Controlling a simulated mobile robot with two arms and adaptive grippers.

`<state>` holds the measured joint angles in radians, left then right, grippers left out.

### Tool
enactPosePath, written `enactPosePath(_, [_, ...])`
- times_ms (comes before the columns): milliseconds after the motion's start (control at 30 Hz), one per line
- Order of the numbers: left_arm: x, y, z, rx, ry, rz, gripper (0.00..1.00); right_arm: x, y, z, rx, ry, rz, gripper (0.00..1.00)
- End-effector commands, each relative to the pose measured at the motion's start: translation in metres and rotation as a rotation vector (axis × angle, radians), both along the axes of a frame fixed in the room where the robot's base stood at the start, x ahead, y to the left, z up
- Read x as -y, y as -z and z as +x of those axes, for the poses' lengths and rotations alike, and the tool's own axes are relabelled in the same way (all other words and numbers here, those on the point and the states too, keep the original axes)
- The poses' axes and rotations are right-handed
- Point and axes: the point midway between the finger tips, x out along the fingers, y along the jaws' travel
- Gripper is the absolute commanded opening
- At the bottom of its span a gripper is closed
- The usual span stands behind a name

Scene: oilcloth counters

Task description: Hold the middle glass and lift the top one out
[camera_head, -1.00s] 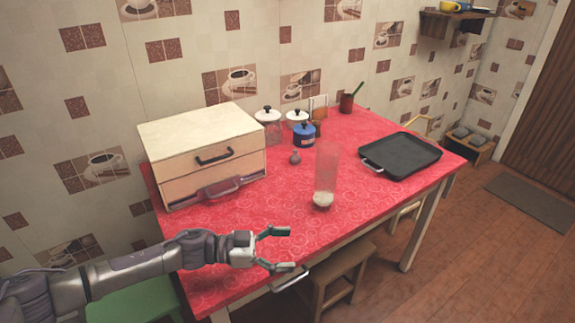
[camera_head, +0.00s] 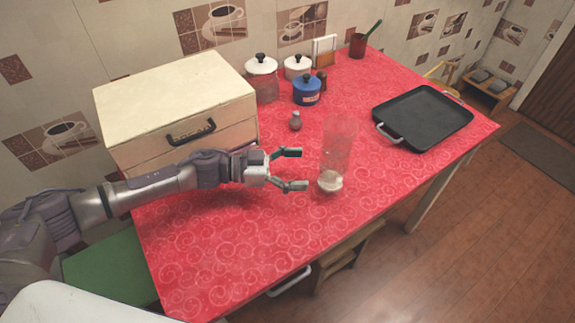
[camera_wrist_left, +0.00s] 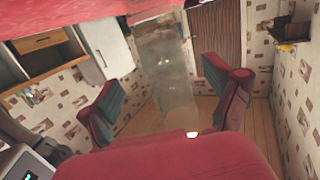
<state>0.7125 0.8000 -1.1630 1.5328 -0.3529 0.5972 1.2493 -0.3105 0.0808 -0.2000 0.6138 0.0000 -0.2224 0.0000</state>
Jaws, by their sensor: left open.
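A tall, see-through stack of nested glasses (camera_head: 338,148) stands upright on the red table, with a whitish bottom. The single glasses in it are hard to tell apart. In the left wrist view the stack (camera_wrist_left: 163,60) shows between and beyond the fingers, with the table at the top of the picture. My left gripper (camera_head: 295,169) is open and empty, just left of the stack. Its fingers point toward the glasses, and a small gap seems to separate them from it. My right gripper is not in view.
A beige drawer box (camera_head: 180,90) stands behind my left arm. A small grey-brown bottle (camera_head: 295,122), a blue pot (camera_head: 306,90) and white-lidded jars stand behind the stack. A black tray (camera_head: 425,118) lies to the right. The front of the red table (camera_head: 230,255) is clear.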

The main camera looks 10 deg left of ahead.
Motion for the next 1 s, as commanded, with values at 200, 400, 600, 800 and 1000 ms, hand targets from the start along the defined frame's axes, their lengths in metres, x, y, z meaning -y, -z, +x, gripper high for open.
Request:
enactPosePath(200, [0.033,0.005,0.010,0.002,0.002,-0.001,0.90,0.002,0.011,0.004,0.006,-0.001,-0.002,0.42])
enactPosePath(400, [0.055,0.004,0.017,-0.001,0.001,0.000,0.90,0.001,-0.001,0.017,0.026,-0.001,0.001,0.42])
enactPosePath(600, [0.065,0.006,0.020,-0.001,0.000,0.000,0.90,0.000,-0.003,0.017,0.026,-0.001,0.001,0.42])
enactPosePath(800, [0.067,0.007,0.021,0.000,-0.001,0.001,0.90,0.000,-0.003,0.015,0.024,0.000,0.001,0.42])
enactPosePath(1000, [0.066,0.007,0.021,0.000,0.000,0.000,0.77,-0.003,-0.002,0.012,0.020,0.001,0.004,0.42])
